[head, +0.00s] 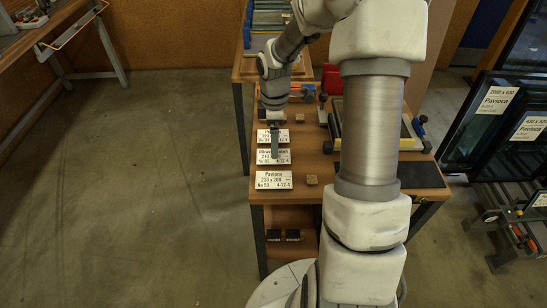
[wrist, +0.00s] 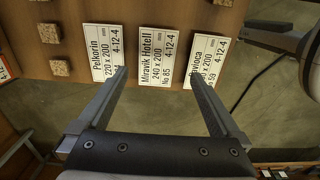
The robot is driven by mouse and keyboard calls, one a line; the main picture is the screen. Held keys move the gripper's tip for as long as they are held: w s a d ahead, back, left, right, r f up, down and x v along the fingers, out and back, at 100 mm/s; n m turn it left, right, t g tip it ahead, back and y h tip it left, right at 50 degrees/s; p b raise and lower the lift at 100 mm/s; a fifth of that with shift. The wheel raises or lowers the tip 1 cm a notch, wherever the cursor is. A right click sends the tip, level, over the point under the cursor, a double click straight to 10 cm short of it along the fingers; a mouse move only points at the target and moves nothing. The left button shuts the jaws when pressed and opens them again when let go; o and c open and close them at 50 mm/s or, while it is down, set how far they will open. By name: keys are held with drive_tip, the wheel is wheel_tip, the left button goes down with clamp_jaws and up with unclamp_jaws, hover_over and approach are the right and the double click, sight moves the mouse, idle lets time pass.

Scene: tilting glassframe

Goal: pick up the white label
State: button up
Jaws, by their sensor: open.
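Three white labels with black print lie in a row on the brown tabletop. In the wrist view they are the Pelkorin label (wrist: 103,48) at left, the Miravik Hotell label (wrist: 158,55) in the middle and the Pavloca label (wrist: 206,52) at right. The head view also shows the Pavloca label (head: 273,181) nearest and the middle label (head: 283,157) partly hidden by my gripper. My gripper (wrist: 157,76) is open and empty. In the wrist view its fingertips straddle the middle label and overlap parts of the outer two. I cannot tell its height above them.
Small brown blocks (wrist: 60,67) lie beside the labels; one shows in the head view (head: 312,180). A framed panel (head: 346,127) and a black mat (head: 421,175) are on the table's right side. Glass panes (head: 497,100) stand at far right. The left floor is clear.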

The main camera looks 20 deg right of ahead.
drive_tip(key=shift+w+f+b, duration=0.15)
drive_tip(key=shift+f+b, duration=0.1)
drive_tip(key=shift+f, duration=1.15)
drive_tip(key=shift+w+f+b, duration=0.15)
drive_tip(key=shift+f+b, duration=0.1)
drive_tip(key=shift+f, duration=1.1)
drive_tip(key=shift+c, duration=0.3)
drive_tip(key=c, duration=1.2)
